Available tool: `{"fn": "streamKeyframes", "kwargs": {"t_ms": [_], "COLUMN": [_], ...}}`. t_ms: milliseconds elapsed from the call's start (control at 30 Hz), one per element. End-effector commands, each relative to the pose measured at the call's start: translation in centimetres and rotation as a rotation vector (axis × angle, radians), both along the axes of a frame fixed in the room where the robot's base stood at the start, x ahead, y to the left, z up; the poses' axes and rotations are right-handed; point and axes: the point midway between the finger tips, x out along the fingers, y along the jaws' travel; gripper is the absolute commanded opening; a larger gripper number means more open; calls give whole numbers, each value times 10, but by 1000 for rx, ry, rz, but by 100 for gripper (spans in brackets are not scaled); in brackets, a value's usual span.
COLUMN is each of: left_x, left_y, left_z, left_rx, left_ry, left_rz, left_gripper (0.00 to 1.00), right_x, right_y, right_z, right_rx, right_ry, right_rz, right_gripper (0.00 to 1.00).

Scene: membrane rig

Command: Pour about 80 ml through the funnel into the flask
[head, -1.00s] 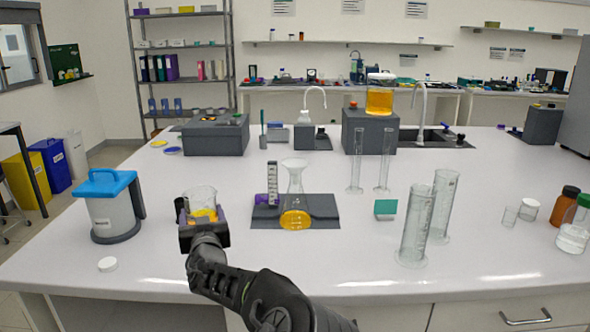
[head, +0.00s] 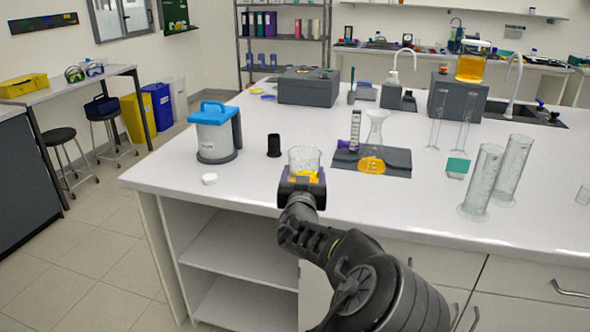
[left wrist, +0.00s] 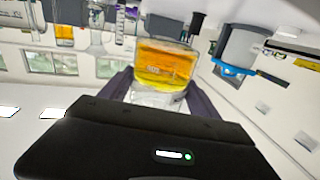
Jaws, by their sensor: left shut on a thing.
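My left gripper (head: 302,180) is shut on a clear glass beaker (head: 304,158) near the table's front edge. The beaker looks about upright. It holds orange liquid, which shows clearly in the left wrist view (left wrist: 165,65). The glass flask (head: 371,163) stands to the right and a little farther back, on a dark grey mat (head: 400,160). It has orange liquid in its bottom. A clear funnel (head: 377,116) sits upright in its neck. The beaker is apart from the funnel. My right gripper is not in view.
A small black cup (head: 274,146) and a blue-lidded canister (head: 214,135) stand left of the beaker. A purple-based measuring stand (head: 353,135) is beside the flask. Tall glass cylinders (head: 482,182) and a green card (head: 457,166) stand to the right.

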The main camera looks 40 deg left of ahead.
Motion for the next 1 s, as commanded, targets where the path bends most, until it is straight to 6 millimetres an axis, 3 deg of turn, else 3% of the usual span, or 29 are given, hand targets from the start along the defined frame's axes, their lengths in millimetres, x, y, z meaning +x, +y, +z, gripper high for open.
{"fn": "streamKeyframes", "kwargs": {"t_ms": [267,467,700,800,1000], "left_x": [5,1,-19,-27,-38], "left_y": [-60,-126,-204,-228,-253], "left_z": [-33,-72,-120,-135,-152], "left_rx": [2,3,0,-1,-1], "left_ry": [2,3,1,0,-2], "left_rz": [-147,-293,-454,-502,-550], "left_gripper": [14,14,14,14,14], "right_x": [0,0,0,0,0], "right_y": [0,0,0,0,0], "right_z": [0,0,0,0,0], "right_rx": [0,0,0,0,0], "right_ry": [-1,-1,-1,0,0], "right_rz": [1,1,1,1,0], "right_gripper": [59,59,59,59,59]}}
